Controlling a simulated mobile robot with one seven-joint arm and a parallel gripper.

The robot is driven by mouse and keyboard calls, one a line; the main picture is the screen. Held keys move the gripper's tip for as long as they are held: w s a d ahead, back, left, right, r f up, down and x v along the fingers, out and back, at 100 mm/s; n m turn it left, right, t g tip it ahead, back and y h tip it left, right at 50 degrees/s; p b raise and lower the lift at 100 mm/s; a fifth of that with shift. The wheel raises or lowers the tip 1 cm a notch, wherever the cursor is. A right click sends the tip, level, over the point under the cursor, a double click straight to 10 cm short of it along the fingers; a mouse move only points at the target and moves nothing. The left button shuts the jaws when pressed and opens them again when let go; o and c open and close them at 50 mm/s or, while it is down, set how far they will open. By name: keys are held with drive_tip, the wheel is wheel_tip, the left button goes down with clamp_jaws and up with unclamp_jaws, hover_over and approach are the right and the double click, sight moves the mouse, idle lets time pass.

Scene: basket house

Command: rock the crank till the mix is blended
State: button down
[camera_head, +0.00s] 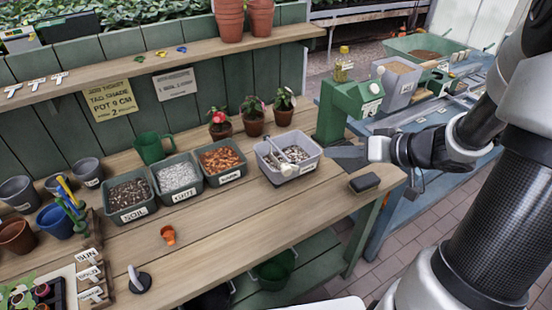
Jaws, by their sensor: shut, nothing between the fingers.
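A light grey tub (271,174) on the right half of the wooden bench holds a speckled dark and pale mix. How evenly the mix is blended is too small to tell. My gripper (334,152) reaches in from the right, just right of the tub, with its dark fingers shut and empty. The fingers look apart from the crank; whether they touch the tub's right wall is unclear.
Labelled bins of soil (130,196), grit (177,178) and bark (221,160) stand left of the tub. Potted plants (252,122) are behind it. The bench front is mostly clear.

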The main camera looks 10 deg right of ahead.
sight(289, 168)
drive_tip(key=s+f+b+x, duration=0.2)
drive_tip(key=b+x, duration=0.2)
drive_tip(key=x, duration=0.8)
drive_tip(key=shift+w+a+f, duration=0.2)
drive_tip(key=shift+a+f, duration=0.05)
drive_tip(key=shift+f, duration=0.05)
drive_tip(key=shift+s+a+p, duration=0.1)
drive_tip(key=shift+a+p, duration=0.15)
drive_tip(key=shift+p, duration=0.2)
drive_tip(key=shift+f, duration=0.4)
drive_tip(key=shift+a, duration=0.1)
drive_tip(key=shift+r, duration=0.1)
